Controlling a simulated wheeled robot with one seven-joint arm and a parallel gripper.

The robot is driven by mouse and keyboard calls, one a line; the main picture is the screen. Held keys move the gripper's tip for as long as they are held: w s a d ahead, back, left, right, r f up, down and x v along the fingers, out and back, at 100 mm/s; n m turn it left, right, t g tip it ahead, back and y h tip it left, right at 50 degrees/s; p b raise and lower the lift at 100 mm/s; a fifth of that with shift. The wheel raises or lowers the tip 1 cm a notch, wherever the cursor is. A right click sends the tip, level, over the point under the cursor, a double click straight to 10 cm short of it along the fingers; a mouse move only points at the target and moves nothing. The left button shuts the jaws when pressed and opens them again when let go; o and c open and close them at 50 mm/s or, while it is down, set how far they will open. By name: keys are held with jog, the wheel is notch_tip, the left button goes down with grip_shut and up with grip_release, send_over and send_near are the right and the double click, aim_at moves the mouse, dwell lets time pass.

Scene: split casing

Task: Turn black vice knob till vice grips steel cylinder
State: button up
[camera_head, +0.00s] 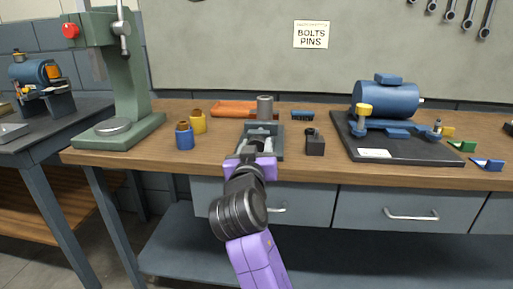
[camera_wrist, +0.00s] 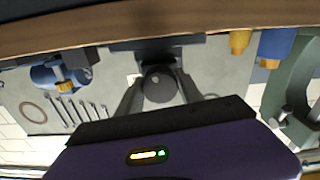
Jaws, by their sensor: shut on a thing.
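The grey vice (camera_head: 278,150) sits near the front edge of the wooden bench. The steel cylinder (camera_head: 265,106) stands upright at the vice's far end; I cannot tell whether the jaws touch it. My gripper (camera_head: 252,160) is at the front of the vice, at the bench edge, and hides the knob in the head view. In the wrist view, the round dark knob (camera_wrist: 159,84) lies between the two fingers of my gripper (camera_wrist: 160,92), which are shut on it. The cylinder cannot be made out in the wrist view.
A small black block (camera_head: 315,145) stands just right of the vice. Blue (camera_head: 184,138) and yellow (camera_head: 198,123) containers stand to the left, by a green press (camera_head: 130,80). An orange tray (camera_head: 230,108) lies behind. A blue motor (camera_head: 387,98) stands at right.

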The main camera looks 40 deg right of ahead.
jog(key=shift+f, duration=0.1)
jog(key=o, duration=1.4)
jog(key=shift+a, duration=0.1)
jog(key=v, duration=0.7)
jog(key=shift+s+a+p, duration=0.25)
jog(key=shift+p, duration=0.15)
